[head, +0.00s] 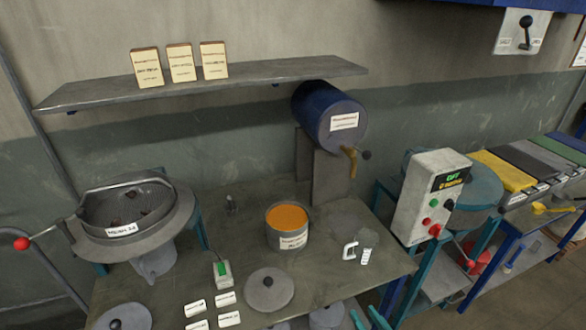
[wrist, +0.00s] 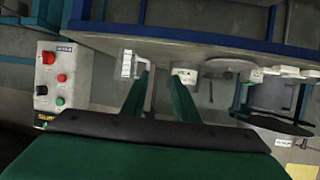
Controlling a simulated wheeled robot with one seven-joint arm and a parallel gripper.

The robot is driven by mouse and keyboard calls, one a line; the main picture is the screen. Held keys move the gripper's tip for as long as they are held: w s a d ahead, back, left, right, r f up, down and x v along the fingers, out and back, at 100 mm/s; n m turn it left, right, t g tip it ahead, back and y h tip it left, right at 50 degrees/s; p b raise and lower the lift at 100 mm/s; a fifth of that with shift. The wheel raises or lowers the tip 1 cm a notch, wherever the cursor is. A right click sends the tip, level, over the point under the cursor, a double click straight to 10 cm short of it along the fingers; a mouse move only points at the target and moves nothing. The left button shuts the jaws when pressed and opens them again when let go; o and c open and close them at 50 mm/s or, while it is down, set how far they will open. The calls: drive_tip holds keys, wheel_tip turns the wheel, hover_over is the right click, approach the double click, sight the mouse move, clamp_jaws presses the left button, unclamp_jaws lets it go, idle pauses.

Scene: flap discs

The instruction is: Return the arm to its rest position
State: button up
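My gripper (wrist: 162,82) shows in the wrist view as two green fingers standing apart with nothing held between them. Its fingertips (head: 367,314) also show at the bottom edge of the head view, in front of the workbench (head: 375,278). Most of my arm is outside the head view. In the wrist view the bench edge and small things on it lie beyond the fingertips, apart from them as far as I can tell.
The bench holds an orange-filled pot (head: 287,218), a round lid (head: 270,289), a white-handled item (head: 349,250) and several labels. A control box (head: 432,203) stands right; it also shows in the wrist view (wrist: 63,82). A blue drum (head: 328,116) hangs behind.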

drive_tip(key=s+a+f+m+h, duration=0.45)
drive_tip(key=s+a+f, duration=0.45)
drive_tip(key=s+f, duration=0.25)
drive_tip(key=s+a+r+n+t+y, duration=0.1)
drive_tip(key=s+a+r, duration=0.1)
drive_tip(key=s+a, duration=0.2)
drive_tip(key=s+a+r+n+t, duration=0.1)
drive_tip(key=s+a+r, duration=0.2)
drive_tip(key=s, duration=0.8)
drive_tip(key=shift+s+a+y, duration=0.2)
drive_tip(key=shift+a+y, duration=0.15)
drive_tip(key=shift+a, duration=0.4)
